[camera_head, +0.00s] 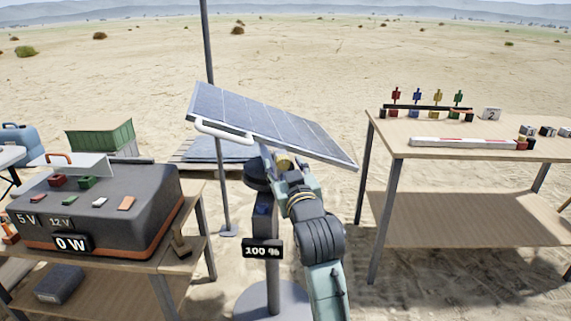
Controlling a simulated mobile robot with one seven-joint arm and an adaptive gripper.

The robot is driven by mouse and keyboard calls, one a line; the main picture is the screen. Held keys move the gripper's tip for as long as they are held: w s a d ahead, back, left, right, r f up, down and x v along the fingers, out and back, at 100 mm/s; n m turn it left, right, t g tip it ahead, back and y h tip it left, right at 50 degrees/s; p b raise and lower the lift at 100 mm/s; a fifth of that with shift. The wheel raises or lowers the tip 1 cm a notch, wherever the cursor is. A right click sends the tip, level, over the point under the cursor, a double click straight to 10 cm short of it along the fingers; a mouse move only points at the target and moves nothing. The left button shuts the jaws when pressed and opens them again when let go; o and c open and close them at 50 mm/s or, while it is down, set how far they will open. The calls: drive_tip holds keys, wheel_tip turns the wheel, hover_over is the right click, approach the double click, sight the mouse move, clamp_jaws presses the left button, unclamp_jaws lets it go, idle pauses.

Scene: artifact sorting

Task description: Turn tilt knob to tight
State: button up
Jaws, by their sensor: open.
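The solar panel (270,118) is tilted on a dark stand post (265,225), with a white handle (222,132) along its left edge. A dark rounded part (257,178) sits at the top of the post, under the panel. A small yellow part (284,160) shows beside it at the end of my arm; it may be the tilt knob, but I cannot tell for sure. My gripper (272,163) is open at this joint, close under the panel. Its fingertips are mostly hidden, and I cannot tell whether they touch the knob. A sign on the post (262,249) reads 100 %.
A left bench carries a dark power box (95,205) reading 0 W. A right wooden table (480,150) holds colored pegs, a white-and-red bar (463,142) and small blocks. A thin pole (208,60) stands behind the panel. Open sand lies beyond.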

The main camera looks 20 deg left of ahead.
drive_tip(key=shift+w+a, duration=0.1)
drive_tip(key=shift+w, duration=0.05)
drive_tip(key=shift+c, duration=0.2)
clamp_jaws()
idle(0.4)
